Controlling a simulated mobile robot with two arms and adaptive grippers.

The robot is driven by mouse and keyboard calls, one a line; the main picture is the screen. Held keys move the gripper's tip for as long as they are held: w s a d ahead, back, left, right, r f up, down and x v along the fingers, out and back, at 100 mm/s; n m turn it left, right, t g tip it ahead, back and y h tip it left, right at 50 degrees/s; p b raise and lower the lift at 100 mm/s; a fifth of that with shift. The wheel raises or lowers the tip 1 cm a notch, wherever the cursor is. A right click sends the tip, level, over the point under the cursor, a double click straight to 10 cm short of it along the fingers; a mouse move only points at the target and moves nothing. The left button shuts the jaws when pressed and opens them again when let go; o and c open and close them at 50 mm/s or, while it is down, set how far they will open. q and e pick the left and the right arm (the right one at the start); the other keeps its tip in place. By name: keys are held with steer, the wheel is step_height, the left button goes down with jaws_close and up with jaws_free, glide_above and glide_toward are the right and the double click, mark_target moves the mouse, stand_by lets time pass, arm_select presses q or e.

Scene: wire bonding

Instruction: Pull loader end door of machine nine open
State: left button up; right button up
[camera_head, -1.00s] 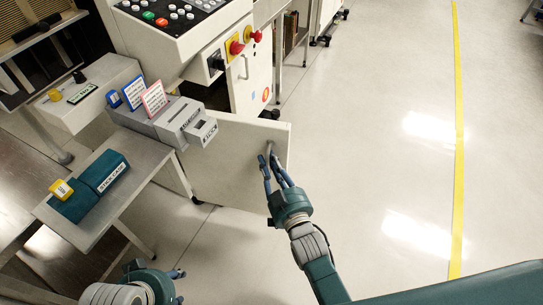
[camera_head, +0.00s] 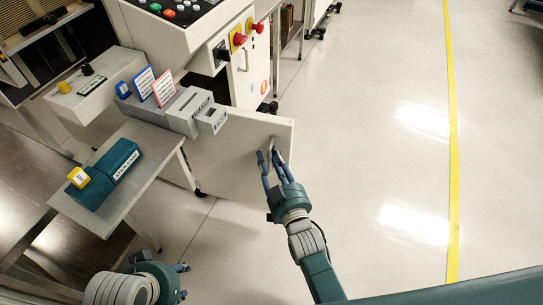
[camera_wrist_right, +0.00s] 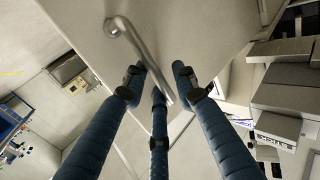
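The loader end door (camera_head: 235,150) is a plain beige panel standing out at an angle from the machine, beside the grey table. Its metal bar handle (camera_wrist_right: 140,52) sits near the door's free edge. My right gripper (camera_head: 269,153) is at the handle with its fingers spread. In the right wrist view the fingers (camera_wrist_right: 158,82) reach to either side of the bar, with a gap to the right finger; firm contact is unclear. My left gripper (camera_head: 182,281) is low at the left, away from the door, its fingers mostly hidden by its hand.
A grey table (camera_head: 150,175) with a teal box and yellow block stands left of the door. A grey labelled unit (camera_head: 190,110) with sign cards sits above the door's left part. The control panel (camera_head: 175,12) is behind. Open floor (camera_head: 370,150) lies right, with a yellow line.

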steer(key=shift+a+r, duration=0.1)
steer(key=shift+r, duration=0.25)
steer(key=v, duration=1.2)
steer(key=shift+f, duration=0.15)
